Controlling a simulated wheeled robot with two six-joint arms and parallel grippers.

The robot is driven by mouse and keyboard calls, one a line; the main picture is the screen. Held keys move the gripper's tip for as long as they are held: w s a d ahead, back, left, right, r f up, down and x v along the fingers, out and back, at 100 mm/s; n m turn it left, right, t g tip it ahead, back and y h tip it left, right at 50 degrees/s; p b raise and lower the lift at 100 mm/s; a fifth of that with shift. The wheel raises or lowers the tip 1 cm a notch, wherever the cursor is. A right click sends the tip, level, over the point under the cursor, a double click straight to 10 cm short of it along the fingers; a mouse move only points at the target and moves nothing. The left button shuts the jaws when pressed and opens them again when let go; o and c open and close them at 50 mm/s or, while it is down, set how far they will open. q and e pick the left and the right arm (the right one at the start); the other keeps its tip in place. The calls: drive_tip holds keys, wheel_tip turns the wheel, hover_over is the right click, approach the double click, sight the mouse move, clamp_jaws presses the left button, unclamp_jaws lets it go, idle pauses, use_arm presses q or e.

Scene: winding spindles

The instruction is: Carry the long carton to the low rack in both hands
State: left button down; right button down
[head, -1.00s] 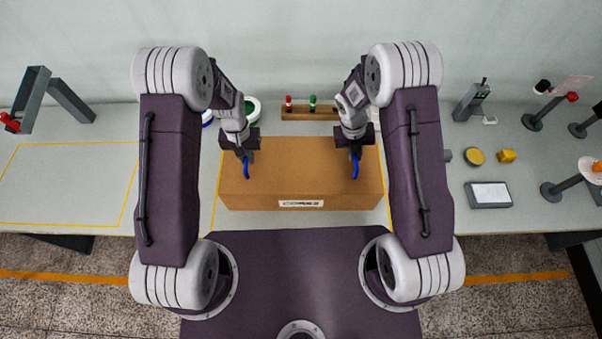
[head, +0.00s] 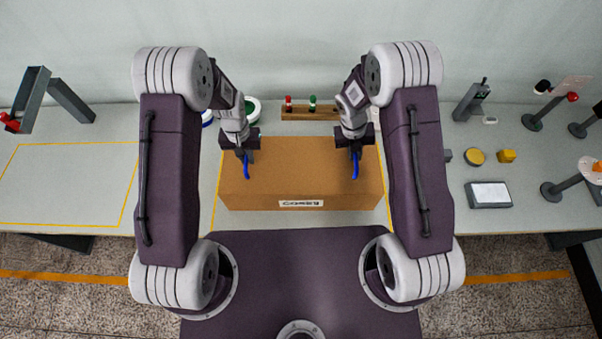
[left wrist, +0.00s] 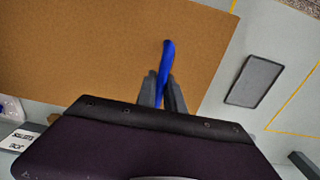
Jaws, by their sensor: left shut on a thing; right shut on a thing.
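The long brown carton (head: 300,175) lies on the bench in front of me, with a white label (head: 301,203) on its near side. Two blue strap handles stand on its top. My left gripper (head: 245,158) is shut on the left blue handle (head: 247,170). In the left wrist view the fingers (left wrist: 162,95) pinch this blue handle (left wrist: 167,60) above the brown top. My right gripper (head: 355,155) is shut on the right blue handle (head: 355,170). The low rack cannot be made out for certain in these views.
A yellow-outlined area (head: 70,185) of the bench at left is clear. A grey frame (head: 45,95) stands behind it. A wooden holder (head: 308,113) with coloured pegs is behind the carton. A grey tray (head: 488,194), yellow pieces (head: 475,156) and spindle stands (head: 540,115) are at right.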

use_arm(q)
drive_tip(key=shift+r, duration=0.1)
use_arm(e)
drive_tip(key=shift+r, duration=0.1)
idle(0.5)
